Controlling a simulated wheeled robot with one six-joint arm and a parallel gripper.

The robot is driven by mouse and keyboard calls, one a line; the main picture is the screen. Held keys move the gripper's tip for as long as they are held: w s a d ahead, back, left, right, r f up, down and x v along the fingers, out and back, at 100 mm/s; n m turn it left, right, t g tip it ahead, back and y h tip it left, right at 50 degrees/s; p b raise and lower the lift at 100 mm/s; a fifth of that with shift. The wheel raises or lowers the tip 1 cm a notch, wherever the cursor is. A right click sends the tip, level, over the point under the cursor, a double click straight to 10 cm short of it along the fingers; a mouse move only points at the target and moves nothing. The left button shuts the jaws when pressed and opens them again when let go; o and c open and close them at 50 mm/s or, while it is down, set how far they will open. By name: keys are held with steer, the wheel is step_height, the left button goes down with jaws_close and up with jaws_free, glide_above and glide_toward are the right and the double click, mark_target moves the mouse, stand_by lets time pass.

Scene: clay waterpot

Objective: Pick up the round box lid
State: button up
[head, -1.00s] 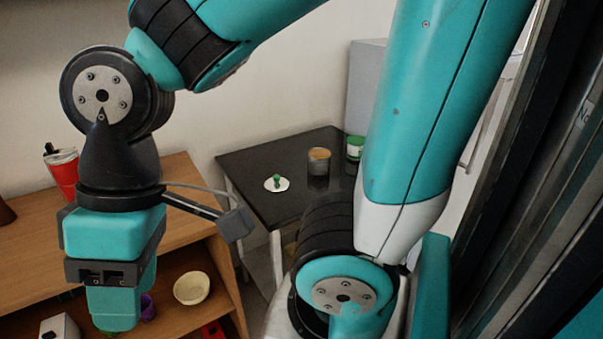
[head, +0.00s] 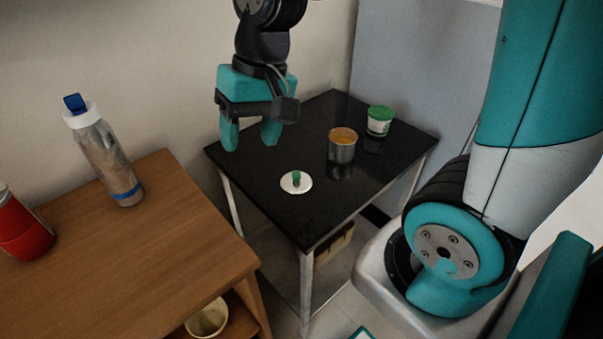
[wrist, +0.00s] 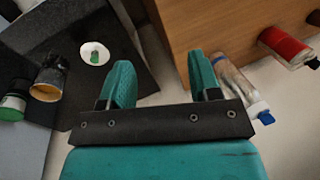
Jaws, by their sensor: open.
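The round box lid (head: 290,186) is a white disc with a green knob, lying flat on the black table near its front left edge. It also shows in the wrist view (wrist: 88,54), at the upper left. My gripper (head: 250,140) hangs over the back left part of the table, up and to the left of the lid in the head view. It points down, its two teal fingers are apart, and nothing is between them. The fingers also show in the wrist view (wrist: 161,75), with the lid outside them to the left.
A metal can (head: 342,150) and a green-lidded cup (head: 379,121) stand on the black table (head: 300,225), right of the lid. A wooden shelf unit (head: 150,225) at the left bears a clear bottle (head: 108,160) and a red cup (head: 22,230). A grey panel stands behind the table.

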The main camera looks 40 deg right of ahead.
steer(key=w+d+f+m+h, duration=0.1)
steer(key=w+d+f+m, duration=0.3)
steer(key=w+d+m, duration=0.5)
steer(key=m+p, duration=0.2)
steer(key=m, duration=0.3)
glide_above(296, 173)
steer(key=shift+g+h, duration=0.3)
steer(key=shift+g, duration=0.1)
steer(key=f, duration=1.7)
steer(key=shift+s+d, duration=0.1)
steer(key=shift+d, duration=0.15)
steer(key=shift+a+f+p, duration=0.15)
steer(key=shift+f+p, duration=0.35)
steer(key=shift+f, duration=0.95)
steer(key=shift+a+f+p, duration=0.15)
steer(key=shift+f+p, duration=0.35)
steer(key=shift+f, duration=0.9)
steer(key=c, duration=1)
